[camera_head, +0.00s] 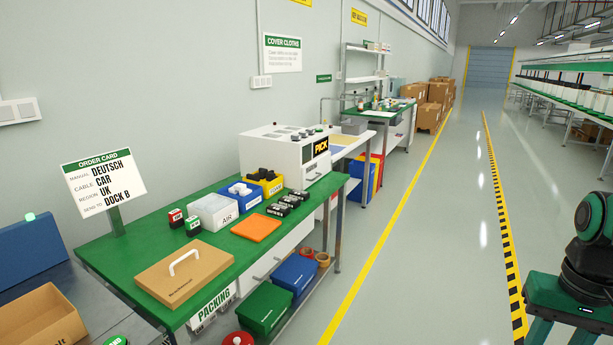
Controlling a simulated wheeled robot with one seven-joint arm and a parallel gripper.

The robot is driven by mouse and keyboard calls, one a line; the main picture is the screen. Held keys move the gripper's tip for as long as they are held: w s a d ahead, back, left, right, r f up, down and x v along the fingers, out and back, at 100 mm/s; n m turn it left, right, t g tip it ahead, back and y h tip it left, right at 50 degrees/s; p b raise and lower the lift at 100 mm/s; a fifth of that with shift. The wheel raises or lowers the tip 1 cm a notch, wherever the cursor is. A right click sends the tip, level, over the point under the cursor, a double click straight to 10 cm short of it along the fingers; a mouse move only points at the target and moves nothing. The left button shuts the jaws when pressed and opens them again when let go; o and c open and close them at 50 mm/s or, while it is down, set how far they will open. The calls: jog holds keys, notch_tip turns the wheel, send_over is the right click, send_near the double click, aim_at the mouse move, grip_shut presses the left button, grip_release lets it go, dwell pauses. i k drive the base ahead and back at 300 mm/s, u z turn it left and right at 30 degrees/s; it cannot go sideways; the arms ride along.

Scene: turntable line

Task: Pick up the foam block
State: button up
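I cannot pick out the foam block with certainty. A flat orange slab (256,228) lies on the green packing table (215,262), but I cannot tell its material. White pieces (240,188) sit in a blue bin (251,199) behind it, too small to make out. A pale bin marked AIR (213,213) stands to the left of the blue bin. My gripper is not in view.
A brown cardboard piece with a white handle (185,272) lies at the table's front. Small red and green boxes (184,222), black items (288,203), a yellow bin (272,186) and a white machine (290,150) stand behind. The aisle floor (420,240) is clear.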

aim_at(270, 175)
jog(key=z, duration=0.65)
jog(key=i, duration=2.25)
jog(key=u, duration=0.8)
jog(key=i, duration=0.7)
jog(key=u, duration=0.6)
jog(key=i, duration=0.5)
jog(key=z, duration=0.05)
